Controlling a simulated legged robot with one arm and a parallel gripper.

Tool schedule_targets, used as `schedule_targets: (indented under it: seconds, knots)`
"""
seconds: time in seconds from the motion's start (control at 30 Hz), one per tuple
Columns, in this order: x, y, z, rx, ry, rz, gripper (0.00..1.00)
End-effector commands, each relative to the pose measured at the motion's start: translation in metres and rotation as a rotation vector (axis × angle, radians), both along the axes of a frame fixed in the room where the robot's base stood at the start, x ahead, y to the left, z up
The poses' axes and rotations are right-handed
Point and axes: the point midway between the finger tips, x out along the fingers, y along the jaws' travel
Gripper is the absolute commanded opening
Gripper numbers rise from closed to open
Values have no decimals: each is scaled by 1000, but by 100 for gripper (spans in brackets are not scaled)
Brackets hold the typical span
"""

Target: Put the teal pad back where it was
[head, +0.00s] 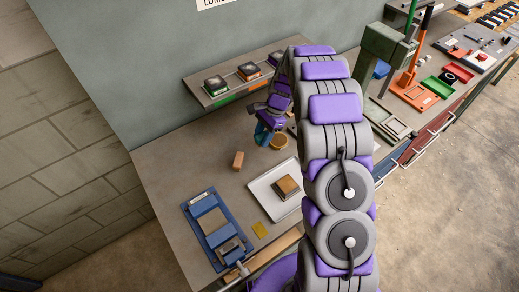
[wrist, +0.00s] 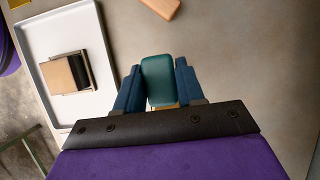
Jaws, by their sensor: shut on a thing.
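My gripper (head: 265,131) is shut on the teal pad, its two blue fingers on either side of it in the wrist view (wrist: 157,88). The teal pad (wrist: 158,78) shows there as a rounded block; in the head view it is small and partly covered by the fingers. The gripper is above the grey bench, in front of a low shelf (head: 196,92) at the wall. Several dark-topped blocks (head: 215,85) stand on the shelf, and its front edge has coloured strips, among them green (head: 228,98) and orange (head: 257,85). My arm hides the shelf's right end.
A white tray (head: 262,196) with a wood-topped block (head: 287,187) lies on the bench. A wooden block (head: 238,160), a round tan piece (head: 279,142), a blue fixture (head: 209,222) and a yellow piece (head: 260,229) lie around. A green press (head: 384,50) stands right.

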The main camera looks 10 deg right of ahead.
Motion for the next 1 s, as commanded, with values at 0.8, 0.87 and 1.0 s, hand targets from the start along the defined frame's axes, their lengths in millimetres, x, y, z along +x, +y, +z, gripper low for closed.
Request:
schedule_targets:
  seconds: [0.8, 0.87, 1.0]
  knots:
    - [0, 2, -68, -2, -1, 2, 14]
    - [0, 2, -70, -2, -1, 2, 39]
    - [0, 4, -69, -4, -2, 3, 52]
